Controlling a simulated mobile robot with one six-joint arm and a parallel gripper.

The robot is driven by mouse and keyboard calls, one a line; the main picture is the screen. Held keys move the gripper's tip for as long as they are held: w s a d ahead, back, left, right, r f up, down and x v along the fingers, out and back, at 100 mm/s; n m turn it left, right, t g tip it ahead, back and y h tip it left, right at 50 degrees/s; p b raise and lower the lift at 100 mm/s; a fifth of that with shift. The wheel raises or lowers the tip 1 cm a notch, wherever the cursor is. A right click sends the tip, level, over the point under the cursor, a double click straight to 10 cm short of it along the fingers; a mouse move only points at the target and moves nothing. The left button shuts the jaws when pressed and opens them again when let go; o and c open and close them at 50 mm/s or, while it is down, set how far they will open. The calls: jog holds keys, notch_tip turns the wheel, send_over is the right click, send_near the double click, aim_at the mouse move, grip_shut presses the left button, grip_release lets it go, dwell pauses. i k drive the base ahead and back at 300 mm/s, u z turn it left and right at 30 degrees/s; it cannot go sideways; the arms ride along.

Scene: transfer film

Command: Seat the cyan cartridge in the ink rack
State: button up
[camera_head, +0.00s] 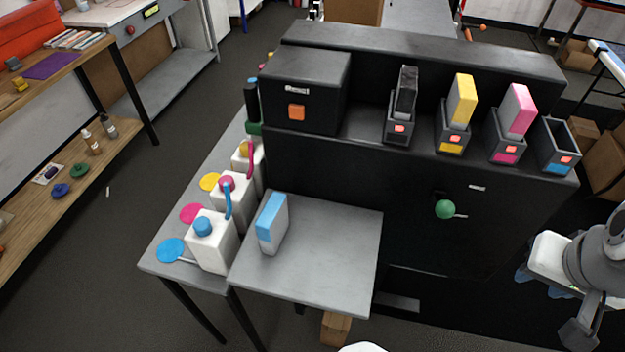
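The cyan cartridge (271,224), a white block with a blue top and upper side, stands upright on the grey side table (325,275). The ink rack is the row of dark slots on the black machine's ledge. Its rightmost slot (559,147), with a cyan label, is empty. Black (405,92), yellow (461,100) and magenta (517,110) cartridges stand in the other slots. My gripper (537,280) is at the right edge, well away from the cartridge. Its bluish fingertips look apart, with nothing seen between them.
White ink bottles (213,243) with coloured caps and lids stand on a narrow table left of the cartridge. The black machine (340,180) rises behind the side table, with a green knob (445,209) on its front. Cardboard boxes (605,158) are at the right.

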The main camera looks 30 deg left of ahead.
aim_at(319, 65)
jog(key=z, duration=0.15)
jog(key=k, duration=1.95)
jog(key=u, duration=0.75)
jog(key=i, duration=1.65)
jog(key=u, duration=0.05)
